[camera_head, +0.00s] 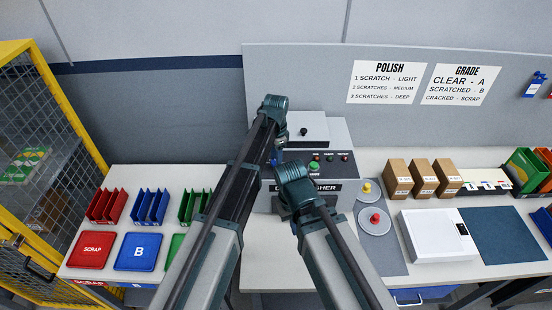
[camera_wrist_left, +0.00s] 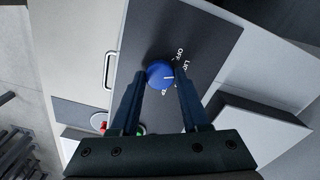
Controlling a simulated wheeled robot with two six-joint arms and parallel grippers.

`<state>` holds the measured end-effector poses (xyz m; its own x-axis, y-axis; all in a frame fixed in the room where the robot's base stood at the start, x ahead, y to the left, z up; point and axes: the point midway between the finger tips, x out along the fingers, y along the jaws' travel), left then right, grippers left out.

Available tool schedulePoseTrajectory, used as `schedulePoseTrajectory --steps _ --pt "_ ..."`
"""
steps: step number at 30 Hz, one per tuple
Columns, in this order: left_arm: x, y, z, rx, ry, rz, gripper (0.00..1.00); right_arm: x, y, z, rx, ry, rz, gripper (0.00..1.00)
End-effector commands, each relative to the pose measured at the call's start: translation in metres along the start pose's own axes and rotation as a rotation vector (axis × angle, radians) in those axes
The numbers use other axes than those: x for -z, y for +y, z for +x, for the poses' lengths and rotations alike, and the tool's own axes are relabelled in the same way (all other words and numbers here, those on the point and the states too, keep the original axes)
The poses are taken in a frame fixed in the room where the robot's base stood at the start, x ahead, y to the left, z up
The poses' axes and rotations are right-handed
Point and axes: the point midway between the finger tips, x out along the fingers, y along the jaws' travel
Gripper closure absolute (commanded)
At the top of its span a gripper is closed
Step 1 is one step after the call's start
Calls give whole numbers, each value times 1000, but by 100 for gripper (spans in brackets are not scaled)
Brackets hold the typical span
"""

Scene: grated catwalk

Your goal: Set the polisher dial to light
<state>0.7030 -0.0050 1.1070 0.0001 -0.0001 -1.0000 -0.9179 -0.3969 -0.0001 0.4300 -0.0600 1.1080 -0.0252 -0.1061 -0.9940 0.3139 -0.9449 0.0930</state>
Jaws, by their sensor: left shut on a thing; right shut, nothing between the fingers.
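The polisher (camera_head: 342,135) is a grey machine on the bench with a dark front panel. Its blue dial (camera_wrist_left: 158,72) shows in the left wrist view, with a white pointer line aimed right, towards the lettering. The OFF and LIGHT labels sit beside it; the other labels are mostly hidden by a finger. My left gripper (camera_wrist_left: 163,78) is shut on the dial, one finger on each side; in the head view it (camera_head: 277,158) is largely hidden by the arm. My right gripper (camera_head: 292,193) is shut and empty in front of the polisher, its fingertips hard to see.
Several small lit buttons (camera_head: 330,157) and a green knob (camera_head: 314,167) are on the panel. Round pads with yellow (camera_head: 367,187) and red (camera_head: 375,218) knobs lie to the right. A white scale (camera_head: 437,235) is further right. Red and blue trays stand left.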

Motion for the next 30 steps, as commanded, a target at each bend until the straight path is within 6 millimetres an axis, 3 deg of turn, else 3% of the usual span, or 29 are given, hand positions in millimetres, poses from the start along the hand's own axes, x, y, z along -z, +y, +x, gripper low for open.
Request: schedulePoseTrajectory --steps 20,21,25,30 --pt "0 0 0 0 0 60 100 0 0 0 0 0 0 100" --pt "0 0 0 0 0 60 49 0 0 0 0 0 0 100" --pt "0 0 0 0 0 59 26 0 0 0 0 0 0 100" --pt "0 0 0 0 0 59 24 0 0 0 0 0 0 100"
